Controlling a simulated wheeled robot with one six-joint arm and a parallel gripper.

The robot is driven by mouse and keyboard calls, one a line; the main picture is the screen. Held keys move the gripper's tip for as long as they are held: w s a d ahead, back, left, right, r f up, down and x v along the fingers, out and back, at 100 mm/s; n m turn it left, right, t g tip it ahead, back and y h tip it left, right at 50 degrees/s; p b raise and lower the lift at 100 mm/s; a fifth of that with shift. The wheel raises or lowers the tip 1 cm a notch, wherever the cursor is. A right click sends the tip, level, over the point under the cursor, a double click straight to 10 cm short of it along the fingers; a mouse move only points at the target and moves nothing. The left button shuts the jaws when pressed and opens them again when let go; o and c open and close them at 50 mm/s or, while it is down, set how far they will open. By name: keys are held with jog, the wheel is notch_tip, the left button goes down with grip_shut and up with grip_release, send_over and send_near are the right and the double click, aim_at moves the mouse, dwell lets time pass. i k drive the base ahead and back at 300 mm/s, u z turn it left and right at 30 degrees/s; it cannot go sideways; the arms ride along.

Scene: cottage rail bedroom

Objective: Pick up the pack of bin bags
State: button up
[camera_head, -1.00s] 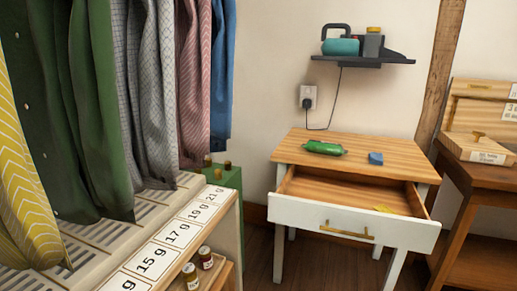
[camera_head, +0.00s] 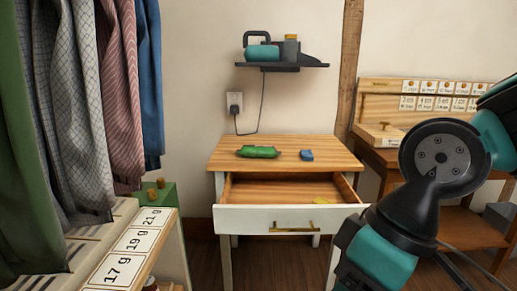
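A green, roll-shaped pack (camera_head: 258,152), which looks like the pack of bin bags, lies on the wooden top of a small white-legged table (camera_head: 330,147), left of centre. Nothing covers it. A small blue block (camera_head: 307,155) lies to its right on the same top. My arm shows at the right, to the right of the table and nearer to me. My gripper itself is not in view.
A wall shelf (camera_head: 283,66) with a teal and black device hangs above the table, its cable running to a socket (camera_head: 235,104). Hanging clothes (camera_head: 120,90) and a number-labelled rack (camera_head: 130,240) fill the left. A brown desk (camera_head: 385,155) stands right.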

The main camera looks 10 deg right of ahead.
aim_at(249, 151)
jog(key=u, duration=0.05)
jog(key=i, duration=1.4)
